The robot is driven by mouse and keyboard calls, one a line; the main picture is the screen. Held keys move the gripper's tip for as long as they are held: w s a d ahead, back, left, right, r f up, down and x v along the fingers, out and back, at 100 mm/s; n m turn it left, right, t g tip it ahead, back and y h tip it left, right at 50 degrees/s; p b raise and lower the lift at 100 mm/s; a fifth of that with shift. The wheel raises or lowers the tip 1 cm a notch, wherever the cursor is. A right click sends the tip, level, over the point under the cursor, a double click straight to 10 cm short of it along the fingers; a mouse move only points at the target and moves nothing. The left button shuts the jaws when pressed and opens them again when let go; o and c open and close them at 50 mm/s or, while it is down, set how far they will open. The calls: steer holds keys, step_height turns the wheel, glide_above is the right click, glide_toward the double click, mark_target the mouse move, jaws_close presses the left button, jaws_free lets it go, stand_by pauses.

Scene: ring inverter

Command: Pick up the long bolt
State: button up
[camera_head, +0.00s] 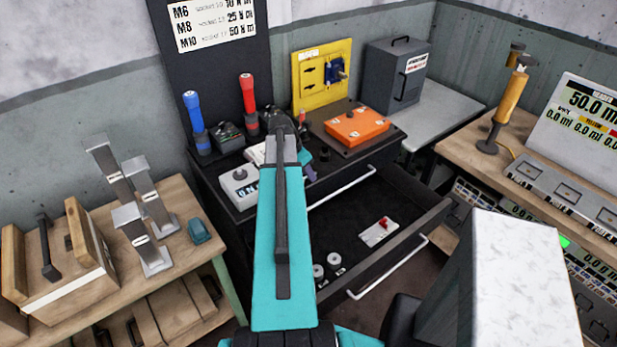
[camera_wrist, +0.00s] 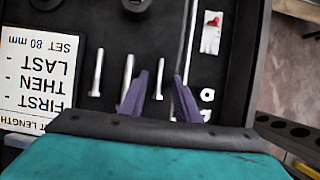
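The middle bolt (camera_wrist: 127,75) is partly hidden by a finger. The right bolt (camera_wrist: 159,85) looks shortest and shows between the fingertips. My gripper (camera_wrist: 160,76) is open, two purple fingers apart, holding nothing visible. In the head view my teal arm hides most of my gripper (camera_head: 310,172) and the bolts.
The open drawer (camera_head: 425,222) holds a red-and-white piece (camera_head: 380,232) and round pieces (camera_head: 318,270). A printed card (camera_wrist: 38,75) lies left of the bolts in the wrist view. White nuts (camera_wrist: 207,95) lie right of the fingers. An orange case (camera_head: 357,128) sits on the cabinet top.

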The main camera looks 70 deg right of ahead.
jaws_close()
steer(key=shift+r, duration=0.2)
stand_by(0.6)
steer(key=shift+r+b, duration=0.8)
steer(key=shift+r, duration=0.55)
steer(key=shift+a+r, duration=0.1)
steer(key=shift+r, duration=0.15)
steer(key=s+a+b, duration=0.5)
steer(key=a, duration=0.4)
steer(key=shift+r, duration=0.3)
